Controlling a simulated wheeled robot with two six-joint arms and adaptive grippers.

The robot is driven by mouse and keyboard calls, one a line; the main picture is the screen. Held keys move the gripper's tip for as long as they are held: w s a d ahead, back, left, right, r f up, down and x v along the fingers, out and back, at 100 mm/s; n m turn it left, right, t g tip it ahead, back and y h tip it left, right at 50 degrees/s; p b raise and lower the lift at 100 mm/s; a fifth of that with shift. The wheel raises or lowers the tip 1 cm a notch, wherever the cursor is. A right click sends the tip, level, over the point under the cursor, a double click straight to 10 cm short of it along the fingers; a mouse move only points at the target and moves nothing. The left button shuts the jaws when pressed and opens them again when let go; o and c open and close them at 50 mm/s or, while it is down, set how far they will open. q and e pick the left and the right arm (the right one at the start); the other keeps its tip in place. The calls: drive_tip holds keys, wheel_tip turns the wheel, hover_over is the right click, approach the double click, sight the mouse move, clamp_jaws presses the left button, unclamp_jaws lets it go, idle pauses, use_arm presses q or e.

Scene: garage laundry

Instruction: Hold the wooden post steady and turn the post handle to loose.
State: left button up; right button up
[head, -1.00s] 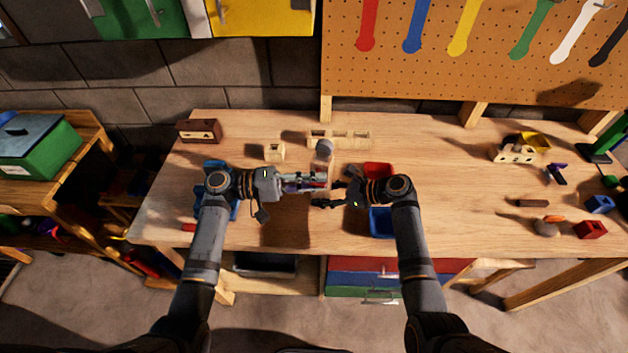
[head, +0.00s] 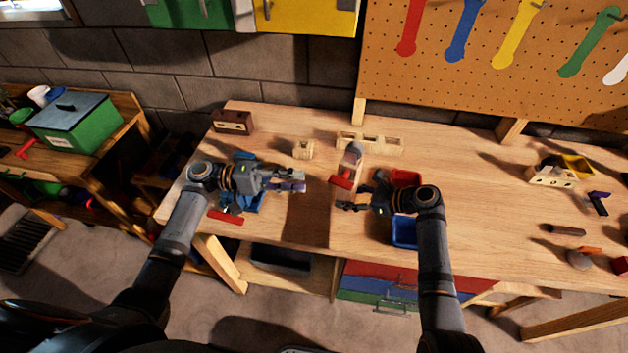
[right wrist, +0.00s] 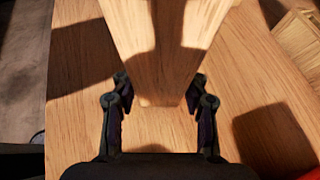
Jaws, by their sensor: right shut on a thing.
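The wooden post (head: 348,168) stands on the workbench, with a round grey top (head: 354,149). The red post handle (head: 341,183) is on its near side. What its position reads is too small to tell. My right gripper (head: 341,199) is shut on the post low down, just below the handle. In the right wrist view, the post (right wrist: 165,55) runs between the two dark fingers (right wrist: 160,88). My left gripper (head: 303,181) is to the left of the handle, apart from it, with its fingers parted and nothing visible between them.
A red bin (head: 405,177) and a blue bin (head: 404,232) are beside my right gripper. A wooden block (head: 303,149) and a slotted wooden rack (head: 369,142) stand behind. A red bar (head: 226,217) lies near the left front edge.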

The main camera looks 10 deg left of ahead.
use_arm(q)
drive_tip(key=shift+a, duration=0.35)
use_arm(e)
drive_tip(key=o, duration=0.9)
